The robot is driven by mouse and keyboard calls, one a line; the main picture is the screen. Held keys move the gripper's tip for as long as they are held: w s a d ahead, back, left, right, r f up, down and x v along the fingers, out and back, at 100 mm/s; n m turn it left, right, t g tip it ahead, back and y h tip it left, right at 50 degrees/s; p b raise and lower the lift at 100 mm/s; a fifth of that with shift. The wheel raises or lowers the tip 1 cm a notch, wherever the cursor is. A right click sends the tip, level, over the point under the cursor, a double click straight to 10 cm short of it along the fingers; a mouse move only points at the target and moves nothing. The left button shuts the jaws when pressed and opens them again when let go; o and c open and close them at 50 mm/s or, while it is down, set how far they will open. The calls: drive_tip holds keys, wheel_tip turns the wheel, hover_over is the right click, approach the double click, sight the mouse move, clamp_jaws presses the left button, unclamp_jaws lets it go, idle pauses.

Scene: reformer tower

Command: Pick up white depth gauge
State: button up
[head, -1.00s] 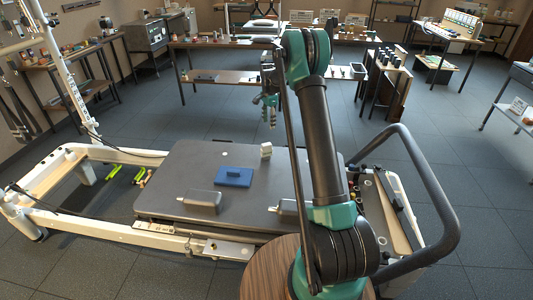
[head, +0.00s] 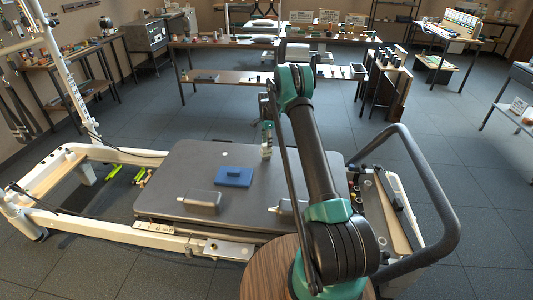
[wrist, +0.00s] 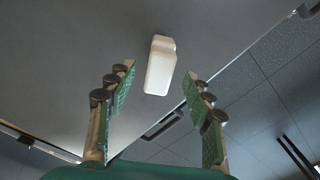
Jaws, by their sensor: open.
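The white depth gauge (wrist: 160,66) is a small white block with rounded edges on the grey carriage top. In the wrist view it lies between and just beyond the two fingertips, apart from both. In the head view a small pale part of it (head: 266,155) shows at the carriage's far side, mostly covered by my gripper. My gripper (head: 266,135) is above it, pointing down. The wrist view shows my gripper (wrist: 160,87) open and empty, with green pads on both fingers.
The grey carriage (head: 185,165) holds a blue block (head: 233,176), a grey shoulder rest (head: 200,202) and a small white piece (head: 225,154). A dark handle (wrist: 162,126) sits at the carriage edge near the gauge. A curved grey bar (head: 437,190) rises at right.

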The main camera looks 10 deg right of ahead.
sight(266, 150)
drive_tip(key=shift+f, duration=3)
clamp_jaws()
